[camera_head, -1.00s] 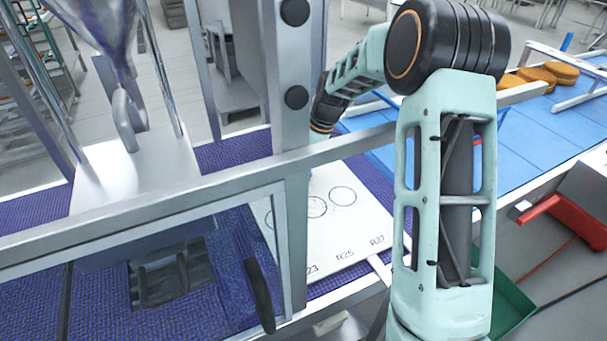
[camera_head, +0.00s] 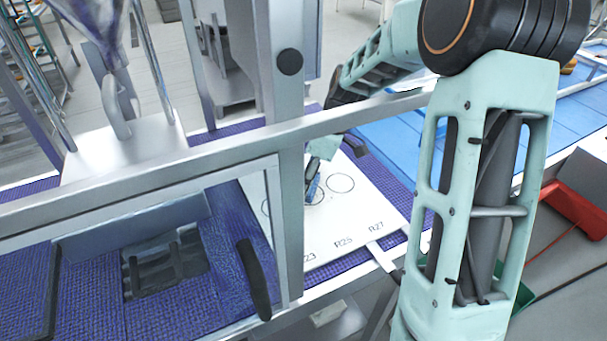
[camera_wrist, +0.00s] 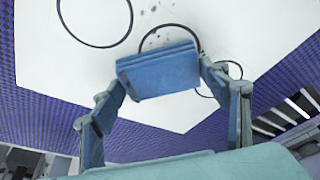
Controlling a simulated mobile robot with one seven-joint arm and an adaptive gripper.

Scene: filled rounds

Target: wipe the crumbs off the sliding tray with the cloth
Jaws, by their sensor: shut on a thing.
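The sliding tray (camera_head: 375,210) is a white board with printed circles and labels such as R27. My gripper (camera_wrist: 162,78) is shut on the cloth (camera_wrist: 158,66), a folded blue pad, above the tray. Whether the cloth touches the tray I cannot tell. In the head view my gripper (camera_head: 314,178) shows beside the frame post, over the tray, and the post hides part of the tray.
A grey metal frame post (camera_head: 288,120) and crossbar (camera_head: 225,150) stand in front of the tray. A purple woven belt (camera_head: 230,225) lies around it. A black handle (camera_head: 253,280) hangs at the guard door. A blue belt (camera_head: 395,145) runs behind, and a red-handled unit (camera_head: 575,205) stands at right.

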